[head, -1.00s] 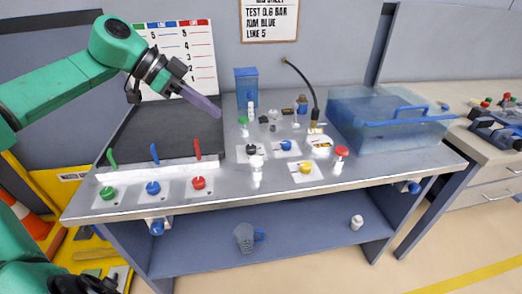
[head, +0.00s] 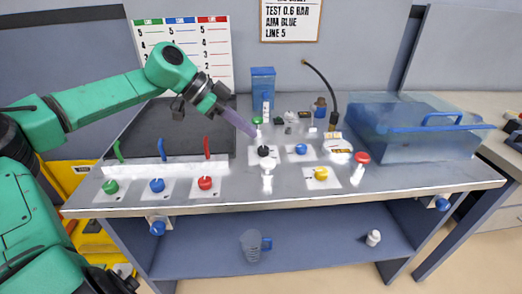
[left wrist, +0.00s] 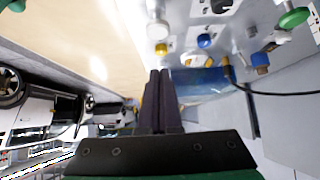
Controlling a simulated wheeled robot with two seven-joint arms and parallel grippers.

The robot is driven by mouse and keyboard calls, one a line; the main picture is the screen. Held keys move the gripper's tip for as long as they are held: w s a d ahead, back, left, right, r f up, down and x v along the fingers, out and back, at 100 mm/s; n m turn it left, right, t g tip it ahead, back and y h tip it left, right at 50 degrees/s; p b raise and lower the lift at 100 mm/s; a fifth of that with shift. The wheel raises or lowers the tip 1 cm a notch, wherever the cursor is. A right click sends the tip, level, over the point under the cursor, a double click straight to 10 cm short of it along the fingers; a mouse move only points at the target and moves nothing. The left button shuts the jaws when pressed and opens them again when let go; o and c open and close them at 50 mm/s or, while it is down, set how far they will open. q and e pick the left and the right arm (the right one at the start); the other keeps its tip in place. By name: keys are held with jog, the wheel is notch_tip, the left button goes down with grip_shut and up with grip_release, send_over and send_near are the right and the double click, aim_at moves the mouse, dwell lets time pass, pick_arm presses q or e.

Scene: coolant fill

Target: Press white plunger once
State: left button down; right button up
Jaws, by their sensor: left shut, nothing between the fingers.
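A white upright piece with a wide flat top (head: 267,176), which looks like the plunger, stands near the front of the metal bench, in front of the black knob (head: 263,151). A white round top, which looks like the same piece, shows in the left wrist view (left wrist: 157,30). My left gripper (head: 254,133) is shut and empty, its fingers slanting down to the right. In the head view its tips appear behind and above the black knob, apart from the white piece. In the left wrist view the fingers (left wrist: 160,75) lie together. My right gripper is not in view.
A red-capped white piece (head: 359,172), a yellow knob (head: 321,173) and a blue knob (head: 301,149) stand to the right. A black hose (head: 325,84) arches behind. A clear blue bin (head: 420,142) fills the bench's right end. Coloured levers (head: 162,149) stand left.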

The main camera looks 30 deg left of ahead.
pick_arm(q)
send_over(261, 162)
notch_tip(261, 162, down, 4)
jog(key=shift+w+f, duration=0.1)
jog(key=shift+f, duration=0.1)
notch_tip(261, 162, down, 2)
jog(key=shift+a+f+p, duration=0.1)
jog(key=shift+f+p, duration=0.05)
jog(key=shift+p, duration=0.15)
jog(key=shift+a+f, duration=0.1)
jog(key=shift+f, duration=0.3)
notch_tip(261, 162, down, 3)
jog(key=shift+r+b, duration=0.1)
jog(key=shift+b, duration=0.55)
